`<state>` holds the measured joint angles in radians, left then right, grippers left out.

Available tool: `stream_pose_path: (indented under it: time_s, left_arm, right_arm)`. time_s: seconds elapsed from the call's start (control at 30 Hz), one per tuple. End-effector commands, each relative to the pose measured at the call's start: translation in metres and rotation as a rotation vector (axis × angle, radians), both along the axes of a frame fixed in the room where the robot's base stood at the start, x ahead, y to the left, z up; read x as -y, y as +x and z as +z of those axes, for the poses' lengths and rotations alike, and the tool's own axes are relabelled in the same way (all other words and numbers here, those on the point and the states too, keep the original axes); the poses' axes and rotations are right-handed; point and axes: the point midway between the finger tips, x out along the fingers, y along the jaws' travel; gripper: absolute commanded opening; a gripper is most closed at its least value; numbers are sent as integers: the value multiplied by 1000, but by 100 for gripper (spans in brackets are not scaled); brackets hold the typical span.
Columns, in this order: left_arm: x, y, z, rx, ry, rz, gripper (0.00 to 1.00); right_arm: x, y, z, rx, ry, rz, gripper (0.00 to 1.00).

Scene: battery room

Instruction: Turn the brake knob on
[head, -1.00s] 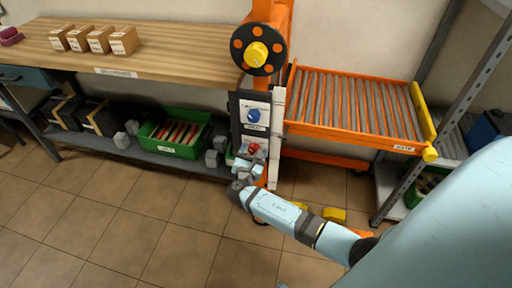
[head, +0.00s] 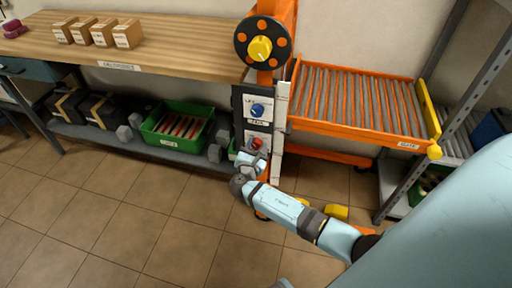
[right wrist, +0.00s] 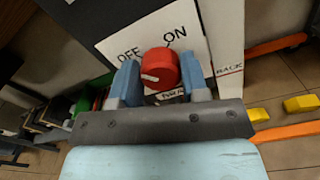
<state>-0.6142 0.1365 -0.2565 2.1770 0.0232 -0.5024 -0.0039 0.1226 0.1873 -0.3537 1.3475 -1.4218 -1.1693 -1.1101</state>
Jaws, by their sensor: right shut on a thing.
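A red knob (right wrist: 161,68) with a white pointer mark sits on a white plate (right wrist: 184,30) marked OFF and ON. The mark points left, on the OFF side. My right gripper (right wrist: 157,82) is shut on this knob, one blue finger on each side. A label below it is partly hidden by the gripper. In the head view the red knob (head: 256,142) is low on the dark panel of the orange post, with my right gripper (head: 254,157) just below it. A blue knob (head: 258,110) on its own white plate is above it. My left gripper is not in view.
A large yellow knob on a black disc (head: 260,47) is higher on the post. A roller conveyor (head: 358,105) is to the right. A wooden bench (head: 170,62) and a green crate (head: 180,146) are to the left. Yellow blocks (head: 336,212) lie near the floor.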

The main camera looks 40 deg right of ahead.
Motion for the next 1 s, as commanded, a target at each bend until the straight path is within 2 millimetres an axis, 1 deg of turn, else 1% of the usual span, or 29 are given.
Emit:
stream_pose_path:
  time_s: [0.27,0.77,0.8,0.9,1.0]
  left_arm:
    - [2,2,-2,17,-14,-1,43]
    - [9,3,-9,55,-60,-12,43]
    - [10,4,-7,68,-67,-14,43]
    - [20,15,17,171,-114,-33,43]
    - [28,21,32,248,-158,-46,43]
  right_arm:
    - [0,0,-3,145,123,0,18]
    - [2,-1,-6,506,431,0,18]
    - [2,-1,-6,535,455,1,18]
    - [2,-1,-6,608,517,0,18]
    - [2,-2,-7,680,580,-1,18]
